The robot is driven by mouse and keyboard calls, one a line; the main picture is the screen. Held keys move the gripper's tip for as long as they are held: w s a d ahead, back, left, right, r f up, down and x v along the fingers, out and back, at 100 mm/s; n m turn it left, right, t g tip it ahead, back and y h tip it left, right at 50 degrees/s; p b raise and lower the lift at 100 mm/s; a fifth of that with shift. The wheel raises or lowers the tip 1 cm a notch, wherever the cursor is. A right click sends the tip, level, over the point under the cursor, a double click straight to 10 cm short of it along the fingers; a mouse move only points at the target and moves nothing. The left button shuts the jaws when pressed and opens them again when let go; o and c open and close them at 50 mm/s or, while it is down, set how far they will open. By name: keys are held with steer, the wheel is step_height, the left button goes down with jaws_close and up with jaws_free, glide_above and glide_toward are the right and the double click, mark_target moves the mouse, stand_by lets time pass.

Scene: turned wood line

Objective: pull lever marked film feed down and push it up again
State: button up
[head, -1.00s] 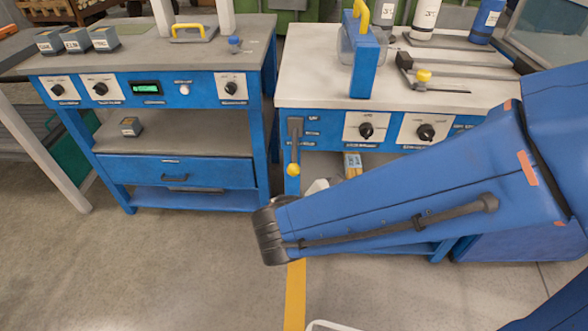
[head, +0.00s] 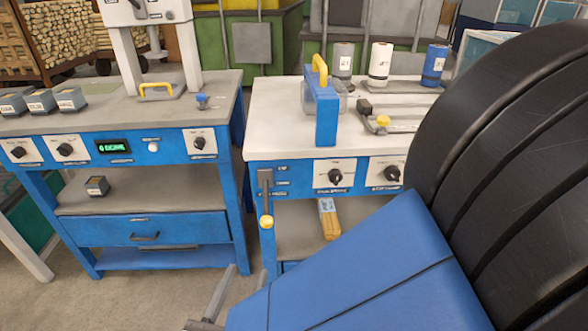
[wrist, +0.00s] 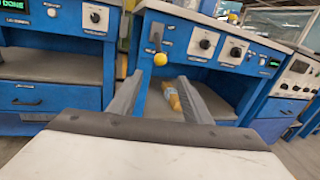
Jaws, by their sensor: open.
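The lever (head: 265,197) is a dark grey bar with a yellow ball knob at its lower end, on the left front of the right-hand blue bench. Its knob hangs low; the small labels beside it are too blurred to read. In the wrist view the lever's yellow knob (wrist: 160,59) is just beyond and roughly between the fingertips, apart from them. My gripper (wrist: 159,80) is open and empty, with one grey finger on each side. In the head view my gripper (head: 246,268) shows only partly, below the lever; my arm hides the rest.
Two rotary knobs sit right of the lever. The left bench (head: 222,90) stands beside a narrow gap.

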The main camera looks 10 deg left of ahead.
mark_target(264, 227)
steer(key=w, duration=1.6)
steer(key=shift+w+d, duration=0.25)
steer(key=shift+d, duration=0.05)
jaws_close()
